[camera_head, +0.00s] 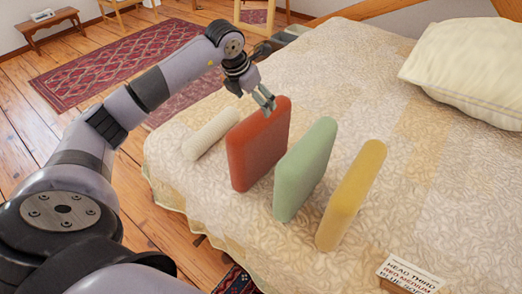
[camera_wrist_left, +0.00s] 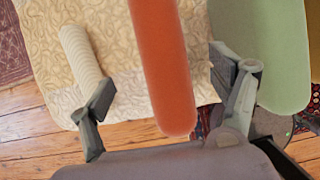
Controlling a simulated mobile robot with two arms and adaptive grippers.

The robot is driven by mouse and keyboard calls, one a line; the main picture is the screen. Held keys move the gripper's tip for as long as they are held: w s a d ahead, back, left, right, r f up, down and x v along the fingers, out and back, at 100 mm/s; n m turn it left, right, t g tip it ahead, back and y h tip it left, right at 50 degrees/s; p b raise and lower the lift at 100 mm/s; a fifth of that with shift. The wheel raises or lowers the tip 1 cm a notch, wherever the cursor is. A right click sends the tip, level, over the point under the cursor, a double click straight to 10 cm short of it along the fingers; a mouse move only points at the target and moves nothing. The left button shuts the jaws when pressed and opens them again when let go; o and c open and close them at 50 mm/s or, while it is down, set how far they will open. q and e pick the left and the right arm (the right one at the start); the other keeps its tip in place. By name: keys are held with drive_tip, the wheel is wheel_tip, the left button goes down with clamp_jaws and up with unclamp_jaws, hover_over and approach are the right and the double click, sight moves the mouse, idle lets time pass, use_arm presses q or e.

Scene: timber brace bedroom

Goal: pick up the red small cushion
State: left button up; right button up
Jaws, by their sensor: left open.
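The red cushion (camera_head: 259,145) stands upright on the bed, between a cream bolster (camera_head: 211,133) and a green cushion (camera_head: 305,168). My left gripper (camera_head: 265,101) is at the top of the red cushion in the head view. In the left wrist view the red cushion (camera_wrist_left: 162,65) is seen edge-on, between the two spread fingers of the left gripper (camera_wrist_left: 165,105). Gaps show on both sides of it, the wider one on the left. The right gripper is not in view.
A yellow cushion (camera_head: 350,195) stands right of the green one. A white pillow (camera_head: 470,75) lies at the back right and a small printed card (camera_head: 410,275) at the front. The quilted bed (camera_head: 400,150) is clear between them. A bench (camera_head: 52,30) and rug (camera_head: 115,65) are on the floor.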

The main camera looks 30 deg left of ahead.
sight(259, 114)
use_arm(q)
drive_tip(key=b+x, duration=0.1)
drive_tip(key=x, duration=0.2)
drive_tip(key=shift+w+f, duration=0.15)
drive_tip(key=shift+f, duration=0.15)
drive_tip(key=shift+f+b, duration=0.3)
drive_tip(key=shift+b, duration=0.05)
drive_tip(key=b+x, duration=0.1)
drive_tip(key=x, duration=0.1)
drive_tip(key=b+x, duration=0.1)
drive_tip(key=shift+d+f+b, duration=0.15)
drive_tip(key=shift+f+b, duration=0.15)
drive_tip(key=shift+f, duration=0.15)
drive_tip(key=shift+w+f, duration=0.15)
drive_tip(key=shift+f, duration=0.15)
drive_tip(key=shift+r, duration=0.1)
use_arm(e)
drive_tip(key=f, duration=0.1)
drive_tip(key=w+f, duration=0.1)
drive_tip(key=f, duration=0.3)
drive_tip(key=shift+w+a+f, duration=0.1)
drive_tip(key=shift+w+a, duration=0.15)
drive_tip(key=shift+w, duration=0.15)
use_arm(q)
drive_tip(key=shift+f, duration=0.25)
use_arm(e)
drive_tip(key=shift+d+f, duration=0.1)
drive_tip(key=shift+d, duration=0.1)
